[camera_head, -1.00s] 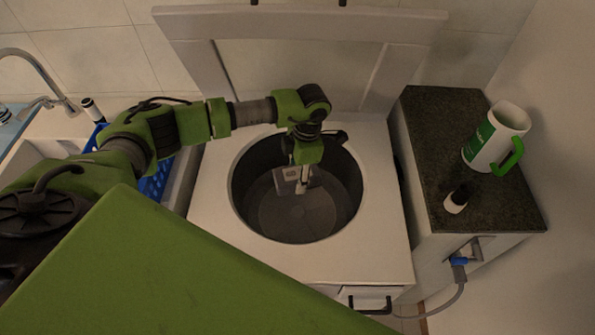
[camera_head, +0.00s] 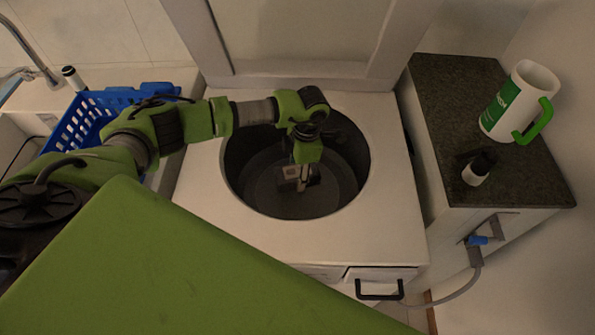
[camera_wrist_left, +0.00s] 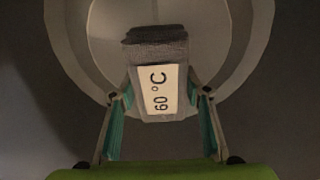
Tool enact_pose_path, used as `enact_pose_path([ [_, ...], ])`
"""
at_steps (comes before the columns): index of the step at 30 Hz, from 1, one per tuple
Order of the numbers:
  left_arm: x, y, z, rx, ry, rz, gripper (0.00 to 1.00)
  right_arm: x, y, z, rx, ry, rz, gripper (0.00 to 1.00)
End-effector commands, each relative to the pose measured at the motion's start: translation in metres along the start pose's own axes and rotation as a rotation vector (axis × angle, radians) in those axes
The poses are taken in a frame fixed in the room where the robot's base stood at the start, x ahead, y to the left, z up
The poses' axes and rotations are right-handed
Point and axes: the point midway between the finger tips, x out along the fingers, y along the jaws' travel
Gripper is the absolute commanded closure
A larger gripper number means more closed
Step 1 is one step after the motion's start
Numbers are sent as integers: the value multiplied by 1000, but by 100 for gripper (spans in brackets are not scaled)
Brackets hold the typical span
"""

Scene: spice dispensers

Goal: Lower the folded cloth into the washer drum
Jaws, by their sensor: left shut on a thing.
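The folded cloth (camera_head: 312,179) is dark grey with a pale label. In the left wrist view the cloth (camera_wrist_left: 155,50) fills the middle, and its label reads "60 °C". My left gripper (camera_head: 304,181) points down through the round opening of the washer drum (camera_head: 270,199) and is shut on the cloth. In the left wrist view the two fingers of my left gripper (camera_wrist_left: 162,98) stand on either side of the cloth. The cloth hangs inside the drum; its gap to the drum floor cannot be told. My right gripper is not in view.
The washer lid (camera_head: 300,72) stands raised behind the opening. On the dark counter (camera_head: 440,95) at right are a white and green jug (camera_head: 503,105) and a small black-capped bottle (camera_head: 478,168). A blue basket (camera_head: 75,130) stands at left by the tap (camera_head: 35,50).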

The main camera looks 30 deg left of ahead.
Motion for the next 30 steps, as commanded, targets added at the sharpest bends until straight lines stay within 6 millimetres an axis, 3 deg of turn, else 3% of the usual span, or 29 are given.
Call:
enact_pose_path([
  [3,20,0,3,0,0,0,79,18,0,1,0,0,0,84],
  [12,45,0,6,1,-1,0,79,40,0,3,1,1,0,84],
  [26,50,0,6,0,-1,0,79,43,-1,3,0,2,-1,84],
  [27,50,0,6,0,-1,0,51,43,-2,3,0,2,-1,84],
  [29,50,0,6,1,-1,0,37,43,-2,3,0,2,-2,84],
  [30,50,0,6,0,-1,0,37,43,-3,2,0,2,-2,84],
])
